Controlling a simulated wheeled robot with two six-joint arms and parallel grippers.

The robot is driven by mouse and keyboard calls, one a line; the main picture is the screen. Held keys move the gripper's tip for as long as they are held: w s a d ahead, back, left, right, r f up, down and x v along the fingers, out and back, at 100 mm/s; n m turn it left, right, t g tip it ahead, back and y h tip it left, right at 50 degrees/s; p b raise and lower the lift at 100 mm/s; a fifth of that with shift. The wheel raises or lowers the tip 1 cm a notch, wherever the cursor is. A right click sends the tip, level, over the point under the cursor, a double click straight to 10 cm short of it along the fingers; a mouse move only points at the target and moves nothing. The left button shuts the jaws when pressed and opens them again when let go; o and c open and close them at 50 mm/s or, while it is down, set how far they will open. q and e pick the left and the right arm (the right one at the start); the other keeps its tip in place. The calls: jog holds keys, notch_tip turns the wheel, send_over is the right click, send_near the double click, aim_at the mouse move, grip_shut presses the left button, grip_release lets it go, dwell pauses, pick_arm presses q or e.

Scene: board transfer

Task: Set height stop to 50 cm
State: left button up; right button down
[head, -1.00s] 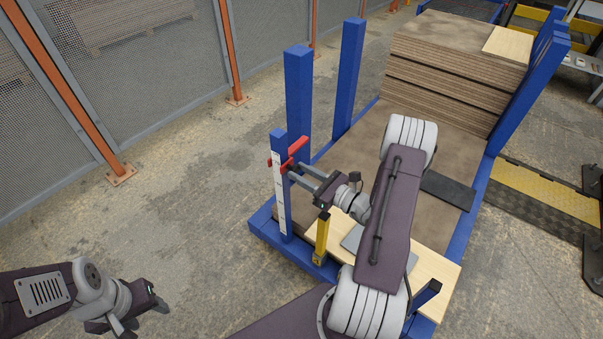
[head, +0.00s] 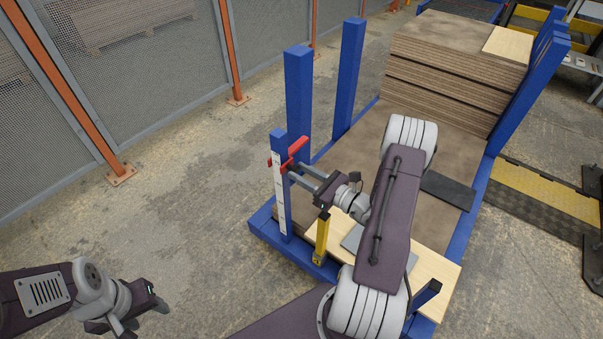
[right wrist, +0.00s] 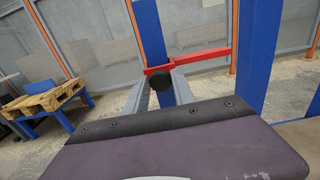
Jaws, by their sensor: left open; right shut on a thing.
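The height stop is a red slider (head: 294,149) near the top of a blue post with a white scale (head: 280,195). The scale's markings are too small to read. In the right wrist view the red stop (right wrist: 205,57) wraps the blue post and its bar reaches right. A round black knob (right wrist: 160,79) sits on its front, between the fingers. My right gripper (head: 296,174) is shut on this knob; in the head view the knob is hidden. My left gripper (head: 128,325) is open and empty, low at the left, away from the post.
Brown boards (head: 455,75) are stacked at the back of the blue-framed platform. A pale board (head: 437,268) lies at its front, with a yellow tool (head: 321,240) standing near the edge. Tall blue posts (head: 299,95) stand close behind the stop. A mesh fence (head: 170,70) runs behind; floor at left is clear.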

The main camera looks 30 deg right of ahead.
jog(key=shift+f, duration=0.1)
notch_tip(320, 180, down, 4)
jog(key=shift+r+b, duration=0.1)
jog(key=shift+b, duration=1.15)
jog(key=c, duration=1.1)
grip_release()
pick_arm(q)
notch_tip(320, 180, down, 2)
jog(key=shift+f, duration=0.2)
pick_arm(e)
jog(key=shift+o, duration=0.2)
jog(key=p+v, duration=0.2)
jog(key=v, duration=0.6)
jog(key=shift+s+d+r, duration=0.1)
jog(key=shift+d, duration=0.05)
pick_arm(q)
notch_tip(320, 180, up, 2)
jog(key=shift+r, duration=0.1)
pick_arm(e)
jog(key=shift+s+d, duration=0.1)
jog(key=shift+s, duration=0.35)
